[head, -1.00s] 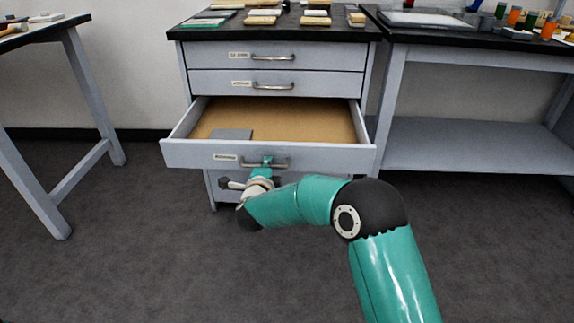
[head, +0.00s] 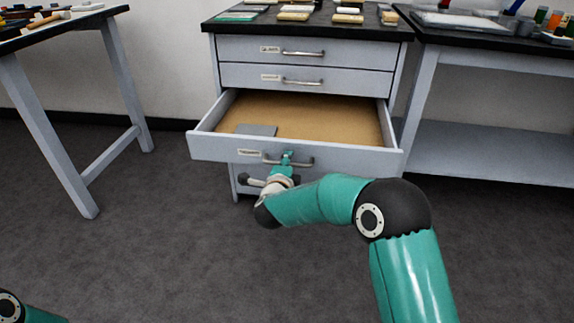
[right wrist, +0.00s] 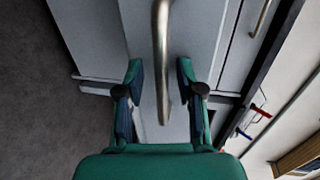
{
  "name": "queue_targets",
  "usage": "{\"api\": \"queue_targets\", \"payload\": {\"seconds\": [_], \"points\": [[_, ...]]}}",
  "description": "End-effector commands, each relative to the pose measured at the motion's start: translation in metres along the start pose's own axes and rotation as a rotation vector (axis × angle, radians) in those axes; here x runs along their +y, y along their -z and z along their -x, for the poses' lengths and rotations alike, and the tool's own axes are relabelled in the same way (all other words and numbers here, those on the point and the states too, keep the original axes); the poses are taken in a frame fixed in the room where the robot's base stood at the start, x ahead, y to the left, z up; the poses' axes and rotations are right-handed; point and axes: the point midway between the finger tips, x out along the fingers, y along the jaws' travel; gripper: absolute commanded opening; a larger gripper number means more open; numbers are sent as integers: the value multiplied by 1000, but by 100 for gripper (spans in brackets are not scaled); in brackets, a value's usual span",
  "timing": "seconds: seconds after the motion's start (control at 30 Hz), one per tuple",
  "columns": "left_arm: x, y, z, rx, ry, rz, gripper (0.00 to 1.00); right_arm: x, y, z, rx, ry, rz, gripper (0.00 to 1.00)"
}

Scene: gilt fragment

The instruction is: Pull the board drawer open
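The board drawer (head: 352,157) is the third one down in the grey cabinet and is pulled well out. Its tan floor shows, with a flat grey piece (head: 256,130) lying at the left inside. My right gripper (head: 287,158) is at the drawer's bar handle (head: 305,162). In the right wrist view, the handle (right wrist: 161,40) runs between my two fingers, with a gap on each side, so the gripper is open around it. My left gripper is out of view; only a bit of my left arm shows at bottom left.
Two shut drawers (head: 345,80) are above the open one. The black cabinet top (head: 300,29) carries several small blocks. A table (head: 50,35) stands at left and a bench with a lower shelf (head: 480,145) at right. The dark floor in front is clear.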

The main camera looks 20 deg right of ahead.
Motion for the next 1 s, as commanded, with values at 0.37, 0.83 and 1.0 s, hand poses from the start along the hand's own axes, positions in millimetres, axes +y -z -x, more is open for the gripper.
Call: {"api": "queue_targets", "payload": {"seconds": [0.37, 0.83, 1.0], "points": [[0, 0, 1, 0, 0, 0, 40, -1, 1, 30, 1, 1, 0, 37], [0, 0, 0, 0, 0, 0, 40, 1, 0, 112, -1, 0, 1, 37], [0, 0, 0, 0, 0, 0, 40, 2, 1, 120, 1, -1, 0, 37]]}}
